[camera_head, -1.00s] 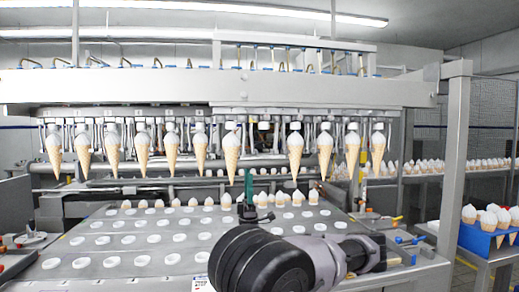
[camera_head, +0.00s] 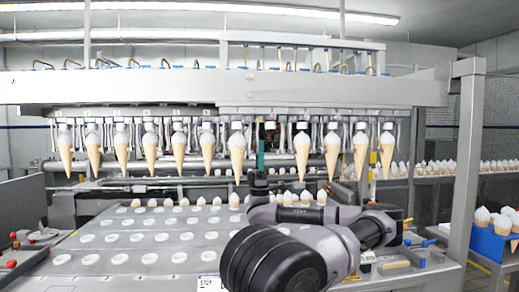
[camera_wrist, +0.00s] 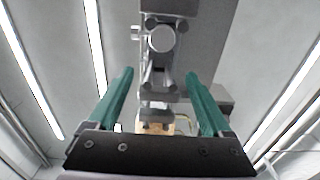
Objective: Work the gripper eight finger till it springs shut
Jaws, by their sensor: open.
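A row of cone grippers hangs under the white machine beam, most with a white-topped cone in them. The eighth from the left (camera_head: 270,126) has no cone beneath it. My gripper (camera_head: 261,148) is upright just below and beside that empty place, its teal finger pointing up. In the wrist view my gripper (camera_wrist: 160,75) has its two teal fingers wide apart. A grey metal cone-gripper mechanism (camera_wrist: 160,88) with a round knob (camera_wrist: 160,39) shows between and beyond them. I cannot tell whether a finger touches it, nor whether its own finger is open.
Neighbouring cones (camera_head: 237,152) and (camera_head: 302,152) hang close on both sides. Below is a metal plate (camera_head: 120,250) with white round holes and a row of cones at its back. A post (camera_head: 465,150) and a blue cone tray (camera_head: 490,243) are at right.

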